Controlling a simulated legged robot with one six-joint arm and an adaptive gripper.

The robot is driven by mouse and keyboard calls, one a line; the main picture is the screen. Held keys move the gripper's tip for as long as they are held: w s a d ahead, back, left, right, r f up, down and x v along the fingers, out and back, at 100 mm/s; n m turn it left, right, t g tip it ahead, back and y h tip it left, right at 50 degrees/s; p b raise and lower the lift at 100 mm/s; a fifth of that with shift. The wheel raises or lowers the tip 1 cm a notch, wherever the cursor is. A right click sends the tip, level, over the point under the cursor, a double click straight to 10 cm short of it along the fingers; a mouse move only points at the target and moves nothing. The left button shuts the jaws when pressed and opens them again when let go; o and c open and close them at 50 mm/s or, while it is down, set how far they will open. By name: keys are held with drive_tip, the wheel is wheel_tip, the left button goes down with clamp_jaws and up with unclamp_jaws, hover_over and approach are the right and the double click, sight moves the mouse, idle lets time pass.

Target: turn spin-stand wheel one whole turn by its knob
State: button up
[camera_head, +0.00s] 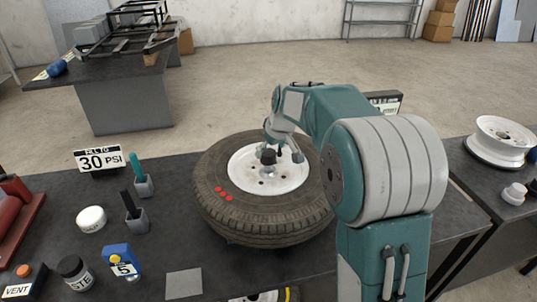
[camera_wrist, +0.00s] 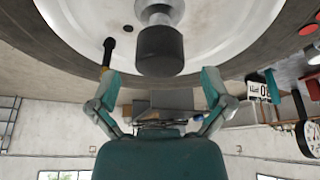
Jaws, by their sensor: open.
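A black tyre (camera_head: 225,201) with a white rim (camera_head: 240,174) lies flat on the dark bench, with red dots on its near left sidewall. A dark cylindrical knob (camera_head: 268,157) stands up from the rim; in the wrist view the knob (camera_wrist: 160,50) is on a silver post. My gripper (camera_head: 284,151) is over the rim at the knob's right and far side. In the wrist view my gripper (camera_wrist: 160,75) is open, its fingers spread to either side of the knob with gaps visible. A slim black-ended stem with a yellow base (camera_wrist: 107,54) shows by the left finger.
A bare rim (camera_head: 497,140) is on the right bench. Another table (camera_head: 125,100) stands behind left, with open floor between.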

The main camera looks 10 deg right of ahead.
sight(268, 172)
drive_tip(key=shift+x, duration=1.3)
drive_tip(key=c, duration=1.3)
